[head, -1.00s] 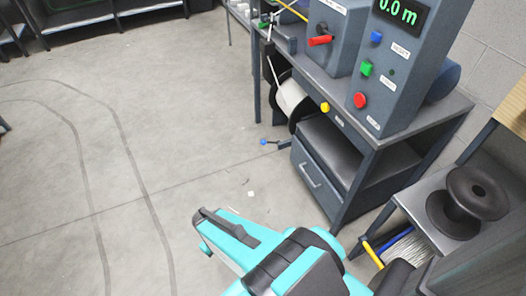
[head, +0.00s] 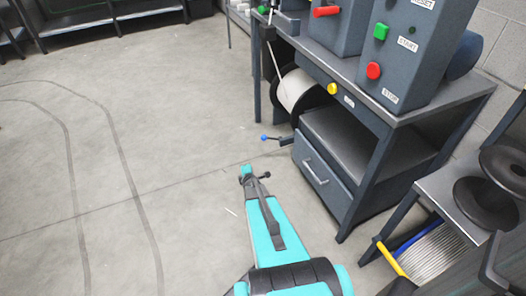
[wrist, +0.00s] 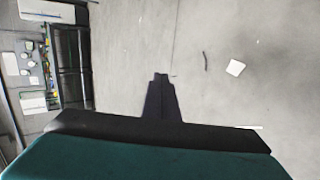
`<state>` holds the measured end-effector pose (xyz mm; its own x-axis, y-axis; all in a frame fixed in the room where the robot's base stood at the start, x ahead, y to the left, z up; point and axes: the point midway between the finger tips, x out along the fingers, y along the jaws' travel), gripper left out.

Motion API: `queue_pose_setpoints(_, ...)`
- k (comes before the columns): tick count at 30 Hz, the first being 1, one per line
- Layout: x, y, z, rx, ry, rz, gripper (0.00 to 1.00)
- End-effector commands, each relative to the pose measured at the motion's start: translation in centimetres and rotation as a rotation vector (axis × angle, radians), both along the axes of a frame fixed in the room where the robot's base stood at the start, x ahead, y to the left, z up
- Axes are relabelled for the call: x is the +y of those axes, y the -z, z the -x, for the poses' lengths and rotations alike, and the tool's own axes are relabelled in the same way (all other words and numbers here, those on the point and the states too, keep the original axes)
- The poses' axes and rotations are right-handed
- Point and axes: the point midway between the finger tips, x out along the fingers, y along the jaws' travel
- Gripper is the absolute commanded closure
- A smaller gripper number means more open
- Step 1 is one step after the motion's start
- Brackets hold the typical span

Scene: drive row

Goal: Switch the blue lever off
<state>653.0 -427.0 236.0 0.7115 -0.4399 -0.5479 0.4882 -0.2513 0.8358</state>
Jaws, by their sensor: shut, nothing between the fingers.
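The blue lever (head: 264,138) shows in the head view as a small blue ball on a short dark arm. It sticks out to the left, low on the near left side of the workbench, beside the drawer. My gripper (wrist: 160,77) shows in the wrist view as narrow dark fingers, closed together with nothing between them, over bare floor. In the head view my teal arm reaches up from the bottom, and its far end is below and left of the lever, apart from it. I cannot make out the lever in the wrist view.
The workbench (head: 440,104) carries grey boxes with red and green controls. A white reel (head: 296,90) hangs above the lever and a drawer (head: 318,170) sits to its right. A lower stand with black discs (head: 500,170) is at right. The floor at left is open.

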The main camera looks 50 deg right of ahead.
Motion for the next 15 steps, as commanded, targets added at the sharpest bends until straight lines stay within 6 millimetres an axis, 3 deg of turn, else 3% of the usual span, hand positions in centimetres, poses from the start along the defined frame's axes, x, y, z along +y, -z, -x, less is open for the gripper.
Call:
queue_pose_setpoints(1, -2.1, 1.1, -0.5, -0.019, -0.038, 0.056, 1.0)
queue_pose_setpoints(6, -7.2, 1.0, -1.1, -0.073, -0.195, 0.263, 1.0)
queue_pose_setpoints(15, -13.6, 1.2, 0.3, -0.135, -0.447, 0.608, 1.0)
